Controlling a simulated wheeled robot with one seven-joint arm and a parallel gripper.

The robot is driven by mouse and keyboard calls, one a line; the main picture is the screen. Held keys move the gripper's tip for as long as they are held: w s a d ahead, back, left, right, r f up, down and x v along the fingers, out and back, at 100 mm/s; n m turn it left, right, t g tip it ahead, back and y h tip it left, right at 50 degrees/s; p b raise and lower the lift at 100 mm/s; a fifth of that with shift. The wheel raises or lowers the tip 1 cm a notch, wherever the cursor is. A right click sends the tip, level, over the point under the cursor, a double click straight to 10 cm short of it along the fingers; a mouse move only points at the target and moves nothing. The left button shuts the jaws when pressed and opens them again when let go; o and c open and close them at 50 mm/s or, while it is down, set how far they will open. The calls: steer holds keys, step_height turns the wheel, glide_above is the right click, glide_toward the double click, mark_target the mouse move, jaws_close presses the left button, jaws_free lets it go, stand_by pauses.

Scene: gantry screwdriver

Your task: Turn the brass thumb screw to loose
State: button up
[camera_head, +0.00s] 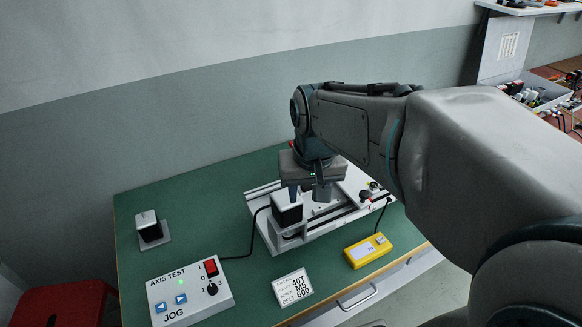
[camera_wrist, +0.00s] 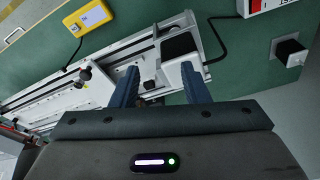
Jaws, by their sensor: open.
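The gantry axis (camera_head: 330,217) is a white and silver rail unit on the green table. It also shows in the wrist view (camera_wrist: 50,105). A black and white motor block (camera_head: 287,210) sits at its near left end. My gripper (camera_head: 307,190) points down over the motor end of the gantry. In the wrist view my gripper (camera_wrist: 160,70) is open, with its two blue-grey fingers apart on either side of a small dark part (camera_wrist: 149,85) beside the motor (camera_wrist: 178,46). I cannot make out the brass thumb screw; the fingers and gripper body may hide it.
A jog box (camera_head: 188,292) with a red switch stands at the front left. A yellow meter (camera_head: 368,250) and a label card (camera_head: 292,287) lie in front of the gantry. A small black and white block (camera_head: 148,226) stands at left. Cables cross the table (camera_head: 200,200).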

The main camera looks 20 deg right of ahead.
steer(key=shift+s+f, duration=0.15)
steer(key=shift+s, duration=0.15)
steer(key=w+d+m+t+h, duration=0.1)
steer(key=w+d, duration=0.2)
steer(key=w, duration=0.4)
steer(key=w+d+m+b, duration=0.1)
steer(key=w+d, duration=0.2)
steer(key=w, duration=0.4)
steer(key=w+d+m+t+h, duration=0.1)
steer(key=w+d, duration=0.3)
steer(key=w, duration=0.3)
steer(key=x, duration=0.9)
steer(key=a+x, duration=0.1)
steer(key=x, duration=0.3)
steer(key=shift+w+d+f+p, duration=0.1)
steer(key=shift+f+p, duration=0.2)
steer(key=shift+p, duration=0.05)
jaws_close()
